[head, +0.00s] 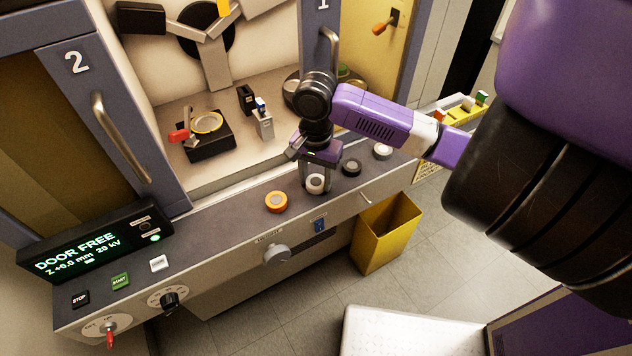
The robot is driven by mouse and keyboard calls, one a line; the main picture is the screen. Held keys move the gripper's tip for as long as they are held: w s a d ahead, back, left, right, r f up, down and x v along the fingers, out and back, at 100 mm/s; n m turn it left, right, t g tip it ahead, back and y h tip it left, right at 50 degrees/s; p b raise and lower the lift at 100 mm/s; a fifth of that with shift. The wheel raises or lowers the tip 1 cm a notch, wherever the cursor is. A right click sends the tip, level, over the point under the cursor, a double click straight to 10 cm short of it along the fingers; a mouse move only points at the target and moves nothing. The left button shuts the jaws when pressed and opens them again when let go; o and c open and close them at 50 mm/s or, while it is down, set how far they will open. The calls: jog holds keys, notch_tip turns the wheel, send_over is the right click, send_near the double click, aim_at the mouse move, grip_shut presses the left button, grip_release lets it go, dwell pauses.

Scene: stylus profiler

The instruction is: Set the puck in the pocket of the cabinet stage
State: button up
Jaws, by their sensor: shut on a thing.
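My gripper (316,178) points down over the front ledge and is shut on a pale puck (315,184). The puck is low between the fingers, at or just above the ledge; I cannot tell if it touches. The cabinet stage (210,146) is a black block inside the open cabinet, up and left of my gripper. A yellow ring (208,122) marks a round spot on its top, and a red handle sticks out at its left. The fingers partly hide the held puck.
On the ledge (225,222), an orange puck (276,202) sits left of my gripper; a black puck (351,167) and a white puck (382,151) sit right. A small grey block device (263,124) stands right of the stage. Door 2 (90,120) borders the opening. A yellow bin (385,235) stands below.

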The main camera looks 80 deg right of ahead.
aim_at(316, 181)
jog(key=shift+r, duration=0.1)
notch_tip(316, 181, up, 20)
jog(key=p, duration=0.2)
dwell(0.4)
